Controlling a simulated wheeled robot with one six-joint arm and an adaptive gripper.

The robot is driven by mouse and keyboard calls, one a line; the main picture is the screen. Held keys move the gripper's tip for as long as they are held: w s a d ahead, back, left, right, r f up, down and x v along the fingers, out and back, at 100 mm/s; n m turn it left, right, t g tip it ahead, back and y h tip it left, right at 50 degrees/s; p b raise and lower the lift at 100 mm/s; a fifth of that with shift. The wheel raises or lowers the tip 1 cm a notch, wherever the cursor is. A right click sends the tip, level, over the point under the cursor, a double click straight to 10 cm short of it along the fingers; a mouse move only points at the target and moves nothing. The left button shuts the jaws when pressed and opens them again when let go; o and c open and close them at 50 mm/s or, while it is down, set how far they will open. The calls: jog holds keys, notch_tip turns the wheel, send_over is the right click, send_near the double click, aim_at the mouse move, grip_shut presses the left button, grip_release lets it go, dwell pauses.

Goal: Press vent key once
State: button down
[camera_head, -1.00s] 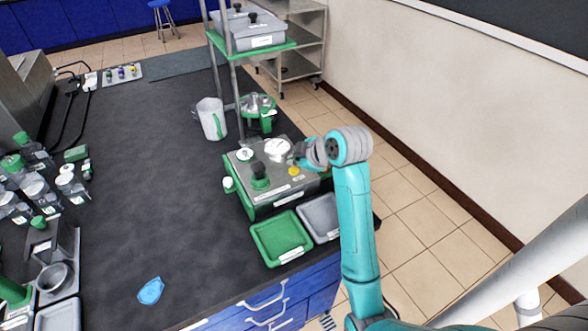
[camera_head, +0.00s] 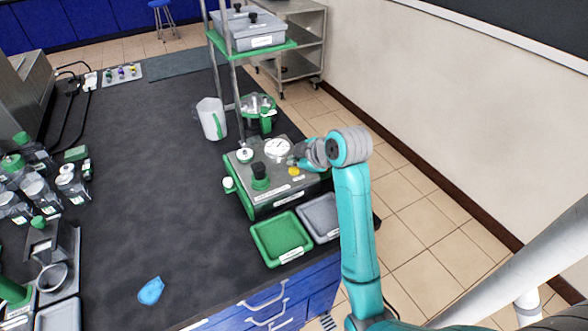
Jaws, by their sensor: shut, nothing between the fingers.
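A grey and green control unit (camera_head: 262,203) stands on the dark bench. Its top carries a round white gauge (camera_head: 277,149), a black knob (camera_head: 259,171), a white round cap (camera_head: 244,155) and a small yellow key (camera_head: 294,171). The labels are too small to read, so I cannot tell which part is the vent key. My gripper (camera_head: 293,161) is shut and empty over the right side of the unit's top, just right of the gauge and close to the yellow key. I cannot tell whether its tips touch the panel.
A green tray (camera_head: 281,262) and a grey tray (camera_head: 304,217) lie in front of the unit. Behind it are a white jug (camera_head: 211,119), a green-based vessel (camera_head: 258,106) and a metal-post rack (camera_head: 219,72). Bottles (camera_head: 35,190) crowd the left.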

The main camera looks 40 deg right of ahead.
aim_at(295, 171)
jog(key=shift+f, duration=0.1)
dwell(0.4)
jog(key=shift+f, duration=0.3)
jog(key=shift+f, duration=0.45)
dwell(0.9)
jog(key=shift+r, duration=0.85)
jog(key=shift+r, duration=2.5)
